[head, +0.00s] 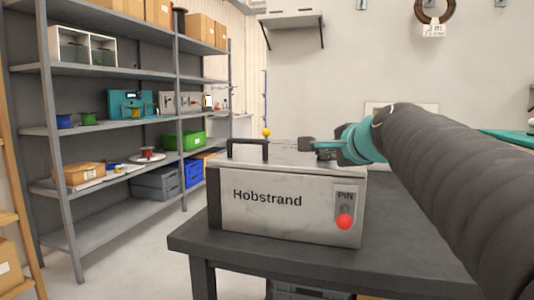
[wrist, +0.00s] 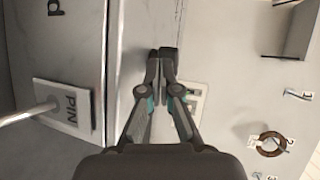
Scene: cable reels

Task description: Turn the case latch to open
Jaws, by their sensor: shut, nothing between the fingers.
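The case (head: 270,218) is a pale grey box marked "Hobstrand", standing on a dark table. Its front has a PIN plate (head: 345,196) with a red ball knob (head: 344,222). A dark handle (head: 248,148) is on its top. A small yellow ball (head: 267,132) shows just behind the handle; I cannot tell what it is fixed to. No part is clearly marked as the latch. My gripper (head: 308,144) is above the right part of the case top, shut and empty. In the wrist view its fingertips (wrist: 165,52) are together, right of the PIN plate (wrist: 68,113) and its rod.
The dark table (head: 290,257) has some bare top in front of the case. A shelf rack (head: 178,100) with boxes, bins and reels stands at the left. A wall shelf (head: 292,19) and a hanging coil (head: 434,10) are on the back wall.

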